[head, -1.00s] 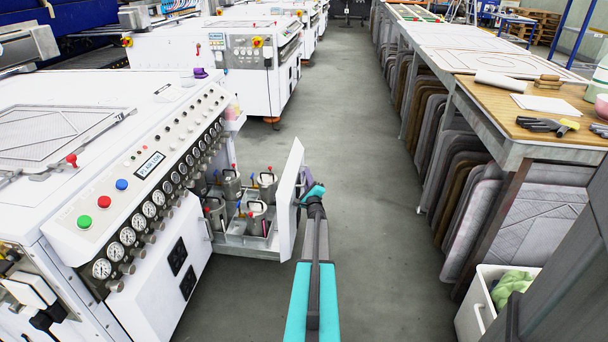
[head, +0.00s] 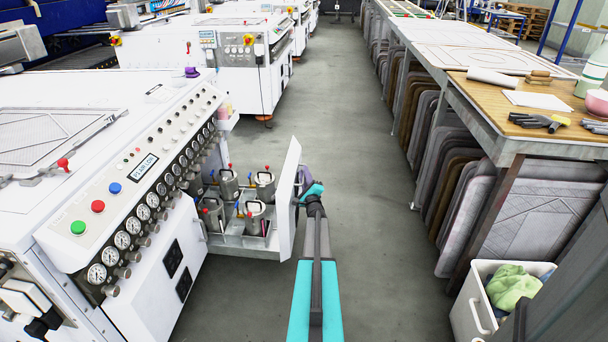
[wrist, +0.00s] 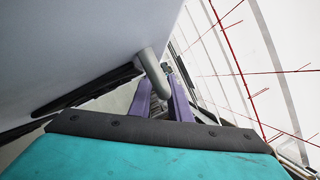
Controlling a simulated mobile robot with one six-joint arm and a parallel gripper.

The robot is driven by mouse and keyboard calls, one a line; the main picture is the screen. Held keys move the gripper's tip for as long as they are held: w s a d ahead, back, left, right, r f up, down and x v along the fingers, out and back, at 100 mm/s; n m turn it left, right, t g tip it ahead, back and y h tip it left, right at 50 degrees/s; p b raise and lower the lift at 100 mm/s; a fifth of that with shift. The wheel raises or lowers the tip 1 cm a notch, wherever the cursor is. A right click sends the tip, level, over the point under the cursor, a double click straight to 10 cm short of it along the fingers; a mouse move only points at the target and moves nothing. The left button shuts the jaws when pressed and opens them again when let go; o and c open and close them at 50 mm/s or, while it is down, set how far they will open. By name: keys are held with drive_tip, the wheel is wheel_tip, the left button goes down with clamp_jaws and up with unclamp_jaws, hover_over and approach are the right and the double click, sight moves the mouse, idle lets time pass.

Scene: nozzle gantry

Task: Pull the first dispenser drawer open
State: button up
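The dispenser drawer stands pulled out of the white machine. Its tall white front panel (head: 289,200) is apart from the machine's side, and several metal pots (head: 255,217) with red- and blue-topped fittings sit on its tray. My gripper (head: 304,178) is at the outer face of the panel, partly hidden by my wrist in the head view. In the wrist view, the purple fingers of my gripper (wrist: 160,84) lie on both sides of a grey bar handle (wrist: 153,68) that stands out from the panel, and appear closed on it.
The white machine (head: 75,250) with gauges and buttons is at the left. A workbench (head: 480,85) with boards stored beneath runs along the right. A white bin (head: 470,312) with green cloth stands at the lower right. The grey aisle floor (head: 365,200) is clear.

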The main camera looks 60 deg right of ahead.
drive_tip(key=p+v, duration=0.1)
drive_tip(key=v, duration=1.2)
drive_tip(key=shift+s+a+f, duration=0.15)
drive_tip(key=shift+s+a, duration=0.1)
drive_tip(key=shift+s, duration=0.05)
drive_tip(key=shift+s, duration=0.1)
idle(0.5)
